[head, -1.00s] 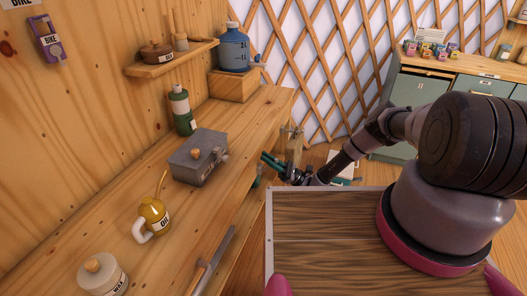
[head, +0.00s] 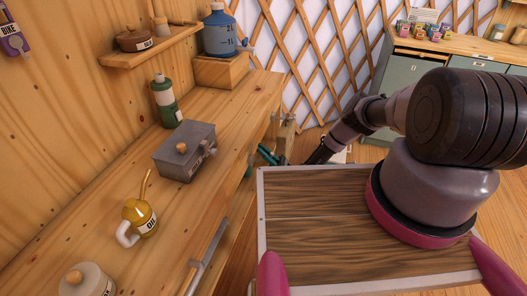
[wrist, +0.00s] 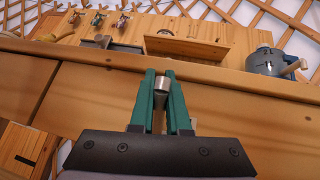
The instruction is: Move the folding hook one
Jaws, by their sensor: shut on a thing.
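My gripper (wrist: 161,76) has green fingers, closed around a small silvery metal piece (wrist: 162,85) in the wrist view. This piece seems to be the folding hook; only its rounded end and a narrow brownish part below show between the fingers. It lies in front of a wooden edge, and I cannot tell whether it is fixed there. In the head view the green fingers (head: 266,155) show just beyond the bench's front edge, partly hidden by my tray and arm. The held piece cannot be made out there.
The wooden bench (head: 235,112) carries a grey box (head: 186,155), a yellow oil can (head: 141,218), a green bottle (head: 165,105) and a blue jug (head: 220,38). A grey bar (head: 208,255) runs along its front edge. Green cabinets (head: 400,72) stand at the far right.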

